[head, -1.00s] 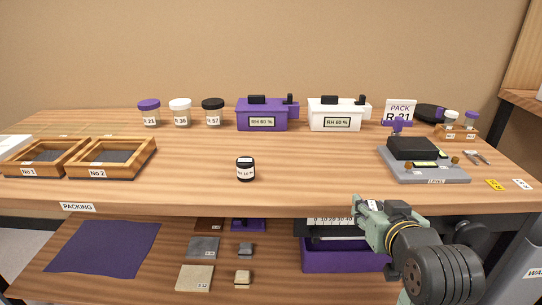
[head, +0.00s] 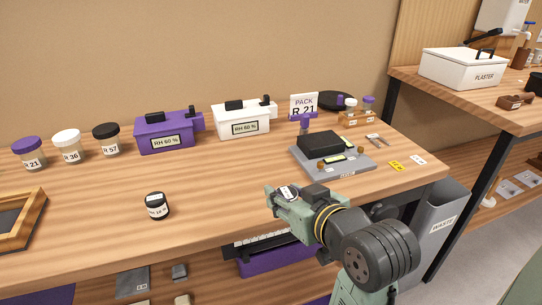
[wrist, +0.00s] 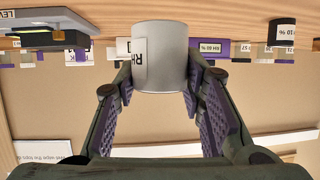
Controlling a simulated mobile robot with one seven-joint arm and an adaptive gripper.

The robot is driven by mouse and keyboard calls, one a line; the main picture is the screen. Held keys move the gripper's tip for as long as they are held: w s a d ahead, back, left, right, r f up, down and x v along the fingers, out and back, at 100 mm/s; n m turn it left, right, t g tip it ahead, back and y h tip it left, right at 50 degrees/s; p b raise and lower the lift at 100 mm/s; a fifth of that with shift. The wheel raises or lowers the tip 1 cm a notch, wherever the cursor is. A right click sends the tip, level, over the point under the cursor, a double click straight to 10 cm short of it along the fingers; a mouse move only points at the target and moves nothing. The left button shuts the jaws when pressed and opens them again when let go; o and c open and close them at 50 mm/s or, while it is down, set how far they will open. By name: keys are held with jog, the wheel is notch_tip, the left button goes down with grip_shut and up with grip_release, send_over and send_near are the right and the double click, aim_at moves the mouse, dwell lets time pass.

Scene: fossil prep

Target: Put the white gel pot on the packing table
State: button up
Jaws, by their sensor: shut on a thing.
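My gripper (wrist: 157,95) is shut on the white gel pot (wrist: 170,55), a pale, plain cylinder whose label, starting "RH", is partly cut off at its left side in the upside-down wrist view. In the head view my gripper (head: 283,205) shows against the front of the long wooden table (head: 220,205), and the pot is not clearly made out there. I cannot tell the gap between pot and table. A black pot (head: 157,206) with a white label stands on this table, left of my gripper. The table's "PACKING" sign is out of view now.
A grey scale (head: 335,170) with a black top stands just behind my gripper. Purple (head: 168,134) and white (head: 240,121) RH boxes and several jars line the back. A second table with a white PLASTER box (head: 462,68) and a waste bin (head: 440,215) are right. Bare wood surrounds the black pot.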

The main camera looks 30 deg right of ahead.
jog(key=shift+w+r+p, duration=0.2)
jog(key=shift+r+p, duration=0.15)
jog(key=shift+p, duration=0.45)
jog(key=w+d+p, duration=0.1)
jog(key=w+d, duration=0.1)
jog(key=w, duration=0.2)
jog(key=w+d+f+p, duration=0.1)
jog(key=w+d, duration=0.1)
jog(key=w, duration=0.2)
jog(key=w+d+f+p, duration=0.1)
jog(key=w+p, duration=0.1)
jog(key=w, duration=0.2)
jog(key=shift+d+f, duration=0.1)
jog(key=shift+d, duration=0.3)
jog(key=shift+f+p, duration=0.5)
jog(key=shift+f, duration=1.3)
jog(key=shift+f, duration=0.15)
jog(key=o, duration=1.1)
jog(key=shift+o, duration=0.2)
